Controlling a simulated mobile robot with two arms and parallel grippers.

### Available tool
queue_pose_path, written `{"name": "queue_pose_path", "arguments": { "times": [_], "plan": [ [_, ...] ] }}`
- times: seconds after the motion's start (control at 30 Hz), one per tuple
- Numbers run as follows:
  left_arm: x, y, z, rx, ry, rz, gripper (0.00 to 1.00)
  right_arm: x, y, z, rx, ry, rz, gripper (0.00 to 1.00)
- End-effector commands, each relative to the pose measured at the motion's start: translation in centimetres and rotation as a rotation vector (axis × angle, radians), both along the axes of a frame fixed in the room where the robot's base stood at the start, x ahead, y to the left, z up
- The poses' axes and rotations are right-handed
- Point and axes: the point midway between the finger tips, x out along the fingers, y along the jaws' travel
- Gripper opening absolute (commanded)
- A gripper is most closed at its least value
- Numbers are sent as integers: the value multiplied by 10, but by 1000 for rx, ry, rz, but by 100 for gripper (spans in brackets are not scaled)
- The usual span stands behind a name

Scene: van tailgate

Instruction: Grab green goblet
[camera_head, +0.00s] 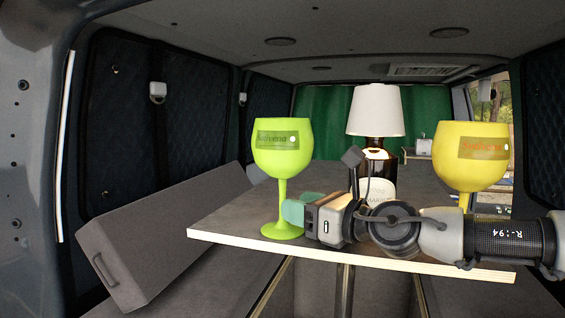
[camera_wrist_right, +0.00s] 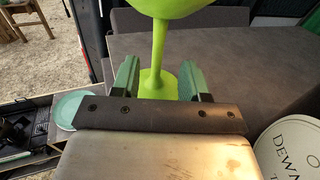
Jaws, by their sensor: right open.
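The green goblet (camera_head: 284,150) stands upright on the table (camera_head: 225,220), near its front left part. It has a lime-green bowl with a label, a thin stem and a round foot. My right gripper (camera_head: 293,211) reaches in from the right, low at the stem. In the right wrist view the goblet's stem (camera_wrist_right: 159,45) shows in the gap between the open green fingers of my right gripper (camera_wrist_right: 158,72), with space on both sides. The foot is partly hidden behind the gripper bar. My left gripper is not in view.
A yellow goblet (camera_head: 468,155) stands at the right, behind my right arm. A white-shaded lamp (camera_head: 375,110) and a round white object with lettering (camera_head: 376,190) stand behind the gripper. A grey cushioned panel (camera_head: 170,235) leans left of the table. The tabletop left of the green goblet is clear.

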Motion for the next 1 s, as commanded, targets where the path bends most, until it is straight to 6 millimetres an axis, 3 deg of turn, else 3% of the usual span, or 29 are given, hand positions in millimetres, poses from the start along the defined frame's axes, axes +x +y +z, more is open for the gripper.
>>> {"name": "queue_pose_path", "arguments": {
  "times": [0.03, 0.2, 0.57, 0.87, 1.0],
  "plan": [
    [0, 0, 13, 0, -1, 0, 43, 3, 7, 7, -1, 2, 3, 44],
    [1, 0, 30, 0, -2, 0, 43, 17, 25, 7, 0, 3, 2, 44],
    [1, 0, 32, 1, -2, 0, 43, 24, 34, 3, 1, 0, 3, 44],
    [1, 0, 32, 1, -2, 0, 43, 24, 34, 3, 1, 1, 3, 0],
    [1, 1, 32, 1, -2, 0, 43, 24, 34, 4, 1, 0, 3, 0]
  ]
}}
